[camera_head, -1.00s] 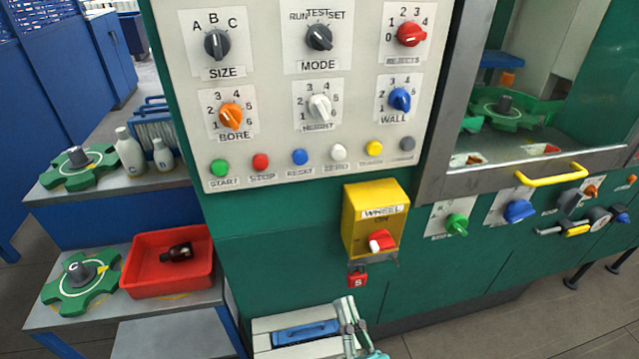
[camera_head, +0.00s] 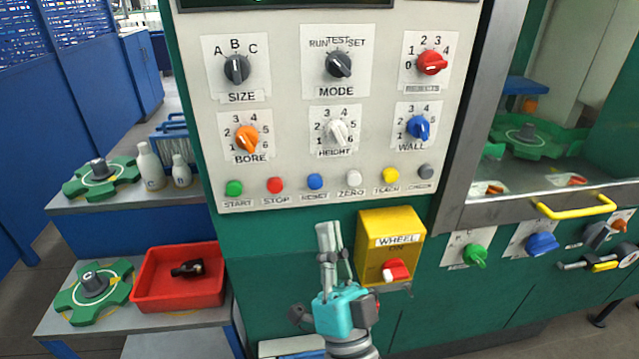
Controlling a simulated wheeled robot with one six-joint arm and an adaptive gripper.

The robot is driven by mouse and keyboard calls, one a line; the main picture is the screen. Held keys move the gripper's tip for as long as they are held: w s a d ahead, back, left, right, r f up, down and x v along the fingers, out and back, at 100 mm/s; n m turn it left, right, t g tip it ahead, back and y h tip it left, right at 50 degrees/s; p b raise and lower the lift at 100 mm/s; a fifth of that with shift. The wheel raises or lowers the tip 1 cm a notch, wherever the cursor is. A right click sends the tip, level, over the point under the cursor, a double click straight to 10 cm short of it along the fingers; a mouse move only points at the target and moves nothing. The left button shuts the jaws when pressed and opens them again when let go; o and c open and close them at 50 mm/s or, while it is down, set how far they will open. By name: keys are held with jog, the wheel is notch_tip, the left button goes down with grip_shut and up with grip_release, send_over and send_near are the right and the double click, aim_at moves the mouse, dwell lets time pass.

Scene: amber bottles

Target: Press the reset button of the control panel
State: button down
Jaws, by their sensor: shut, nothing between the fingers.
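The control panel (camera_head: 290,120) is a pale board with several knobs and a bottom row of coloured buttons. The blue reset button (camera_head: 315,181) sits in that row above the label RESET, between the red stop button (camera_head: 275,185) and the white zero button (camera_head: 353,177). My gripper (camera_head: 325,229) is shut and empty, its fingers pointing up. In the picture its tips lie a little below the reset button and its label, apart from them. How far the tips are from the panel's face I cannot tell.
A yellow WHEEL switch box (camera_head: 390,245) juts out just right of my gripper. The green front left of my gripper is clear.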

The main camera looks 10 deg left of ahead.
aim_at(315, 182)
jog(key=shift+w, duration=0.1)
jog(key=shift+w+a, duration=0.4)
jog(key=shift+w, duration=0.95)
jog(key=shift+w+a, duration=0.4)
jog(key=shift+w, duration=1)
jog(key=shift+w+a, duration=0.4)
jog(key=shift+w, duration=0.95)
jog(key=shift+w, duration=0.1)
jog(key=shift+w+a, duration=0.15)
jog(key=shift+w, duration=0.15)
jog(key=shift+w+a, duration=0.1)
jog(key=shift+w, duration=0.35)
jog(key=shift+s, duration=0.15)
jog(key=shift+s+d, duration=0.25)
jog(key=shift+s, duration=0.45)
